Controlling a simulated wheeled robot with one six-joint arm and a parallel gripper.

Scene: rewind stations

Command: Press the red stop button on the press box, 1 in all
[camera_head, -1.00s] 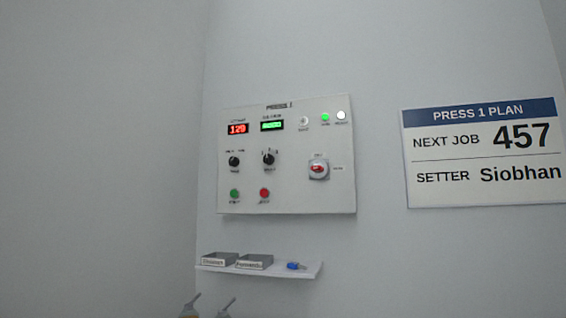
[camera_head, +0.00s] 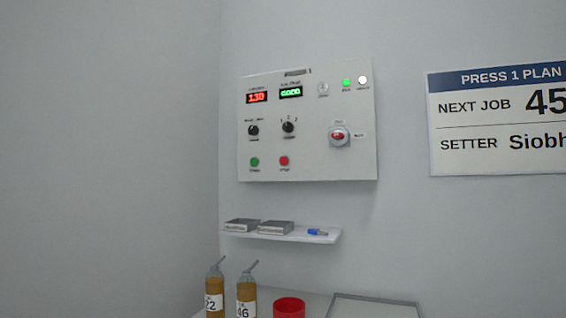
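A green lamp and a white lamp glow at the top right. My gripper is not in view, and nothing hides the stop button.
A shelf (camera_head: 290,237) below the box holds two grey trays and a small blue thing (camera_head: 317,232). Two amber bottles (camera_head: 214,292) (camera_head: 246,294), a red cup (camera_head: 289,308) and a framed tray (camera_head: 375,307) stand lower. A plan sign (camera_head: 500,120) hangs at right.

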